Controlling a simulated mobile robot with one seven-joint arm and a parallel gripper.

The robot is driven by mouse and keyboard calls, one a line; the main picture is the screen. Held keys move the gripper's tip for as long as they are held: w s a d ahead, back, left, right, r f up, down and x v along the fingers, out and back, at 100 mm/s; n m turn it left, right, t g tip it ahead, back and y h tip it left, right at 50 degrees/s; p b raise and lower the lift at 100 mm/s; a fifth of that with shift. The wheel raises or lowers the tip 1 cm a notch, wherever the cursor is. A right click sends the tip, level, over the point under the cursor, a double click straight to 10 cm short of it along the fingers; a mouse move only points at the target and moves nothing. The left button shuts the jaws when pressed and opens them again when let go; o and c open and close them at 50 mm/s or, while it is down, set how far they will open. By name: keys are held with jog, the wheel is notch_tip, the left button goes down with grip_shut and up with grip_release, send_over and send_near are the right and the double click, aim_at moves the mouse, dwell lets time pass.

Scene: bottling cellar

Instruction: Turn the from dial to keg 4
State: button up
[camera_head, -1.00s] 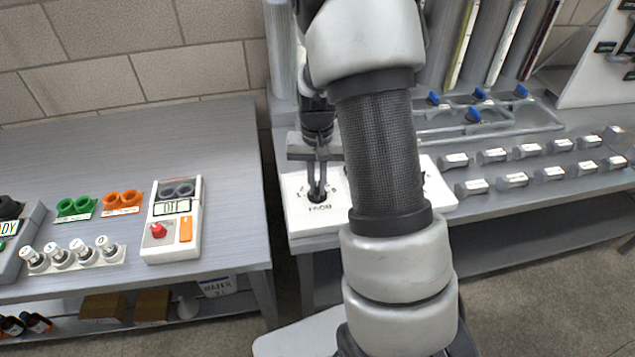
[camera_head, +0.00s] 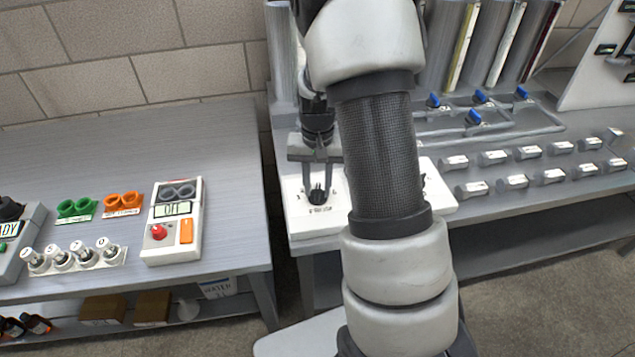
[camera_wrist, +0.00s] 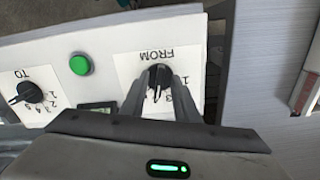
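The from dial (camera_wrist: 158,76) is a black knob on a white plate marked FROM, on the white panel (camera_head: 300,218). In the wrist view its white pointer line points down, just left of a digit that looks like 3. The number at its tip is not legible. In the head view the dial (camera_head: 317,194) sits below my gripper (camera_head: 318,184). My gripper is open, with its fingers apart on either side of the knob. In the wrist view the gripper (camera_wrist: 158,88) hides part of the scale. I cannot tell whether the fingers touch the knob.
The panel also has a TO dial (camera_wrist: 30,92), a green button (camera_wrist: 80,65) and a small dark display (camera_wrist: 97,108). Blue-handled valves (camera_head: 474,116) and several grey labelled pieces stand to the right. A left table (camera_head: 235,215) holds a box reading OFF (camera_head: 172,208).

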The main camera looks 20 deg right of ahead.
notch_tip(320, 180, up, 18)
jog(key=p, duration=0.2)
jog(key=shift+f, duration=0.25)
notch_tip(320, 180, up, 12)
jog(key=n+t+p, duration=0.2)
jog(key=p, duration=0.3)
send_over(317, 192)
jog(key=s+a, duration=0.4)
jog(key=s, duration=0.3)
jog(key=s+a+r+n+t+p, duration=0.3)
jog(key=s+r, duration=0.4)
jog(key=s, duration=0.5)
jog(key=shift+s+a+t+p, duration=0.25)
jog(key=shift+a+p, duration=0.35)
jog(key=shift+a, duration=0.3)
jog(key=shift+d+r, duration=0.1)
jog(key=shift+d, duration=0.05)
